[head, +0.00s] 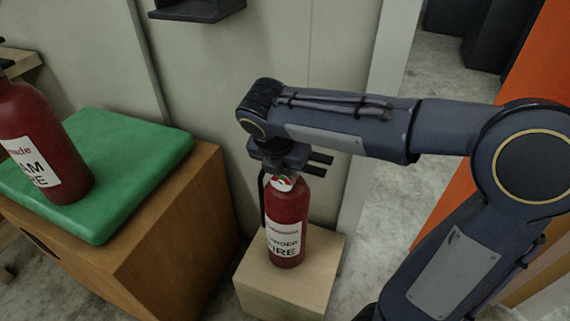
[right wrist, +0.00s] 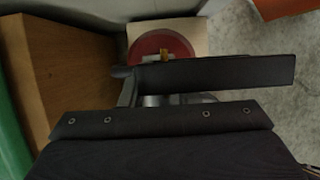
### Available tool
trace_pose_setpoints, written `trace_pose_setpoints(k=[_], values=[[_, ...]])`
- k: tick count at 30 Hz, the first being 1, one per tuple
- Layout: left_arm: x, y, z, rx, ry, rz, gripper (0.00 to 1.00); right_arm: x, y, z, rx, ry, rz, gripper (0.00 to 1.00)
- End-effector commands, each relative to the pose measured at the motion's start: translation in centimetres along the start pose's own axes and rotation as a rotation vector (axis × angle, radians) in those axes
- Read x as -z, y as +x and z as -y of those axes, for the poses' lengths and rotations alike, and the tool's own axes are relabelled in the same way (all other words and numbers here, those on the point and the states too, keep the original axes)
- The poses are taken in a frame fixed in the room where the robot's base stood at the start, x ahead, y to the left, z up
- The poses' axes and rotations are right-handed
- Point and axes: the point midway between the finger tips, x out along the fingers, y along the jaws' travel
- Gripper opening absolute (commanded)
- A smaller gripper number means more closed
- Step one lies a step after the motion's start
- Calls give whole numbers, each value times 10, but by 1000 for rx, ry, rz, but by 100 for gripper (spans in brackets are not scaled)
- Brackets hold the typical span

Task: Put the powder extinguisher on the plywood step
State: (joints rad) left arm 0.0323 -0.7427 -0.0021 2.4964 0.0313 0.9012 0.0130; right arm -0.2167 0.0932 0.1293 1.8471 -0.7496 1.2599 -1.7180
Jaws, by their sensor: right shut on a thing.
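The powder extinguisher (head: 286,228) is red with a white label and stands upright on, or just over, the plywood step (head: 320,268); I cannot tell if it bears its weight there. My right gripper (head: 292,168) is at its top, shut on its head. In the right wrist view the extinguisher's red top (right wrist: 160,46) shows past the dark fingers (right wrist: 210,85), with the pale step (right wrist: 195,30) behind it. The fingers hide part of the head. My left gripper is not in view.
A foam extinguisher (head: 38,135) stands on a green pad (head: 130,160) on a wooden cabinet (head: 175,245) at the left. A dark wall shelf (head: 195,10) hangs above. An orange panel (head: 530,75) stands at the right. Grey floor (head: 400,200) is open right of the step.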

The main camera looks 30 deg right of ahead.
Motion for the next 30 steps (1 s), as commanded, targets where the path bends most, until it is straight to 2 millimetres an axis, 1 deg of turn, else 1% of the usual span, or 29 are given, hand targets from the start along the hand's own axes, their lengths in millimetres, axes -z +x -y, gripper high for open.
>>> trace_pose_setpoints(k=[1,6,7,11,12,19,22,26,30], values=[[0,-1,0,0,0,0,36,-4,-5,-2,-12,3,11,0],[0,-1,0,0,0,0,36,-3,-3,-2,-12,2,10,0],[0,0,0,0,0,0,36,1,2,0,0,0,0,32],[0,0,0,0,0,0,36,1,2,0,0,0,0,49],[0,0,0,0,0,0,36,1,2,0,0,0,0,51],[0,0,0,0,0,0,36,1,2,0,0,0,0,51],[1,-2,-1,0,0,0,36,-1,-4,0,0,0,0,51],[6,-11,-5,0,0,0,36,-2,-24,-1,-4,-1,1,51],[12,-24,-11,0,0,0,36,-3,-55,-1,-4,-1,2,51]])
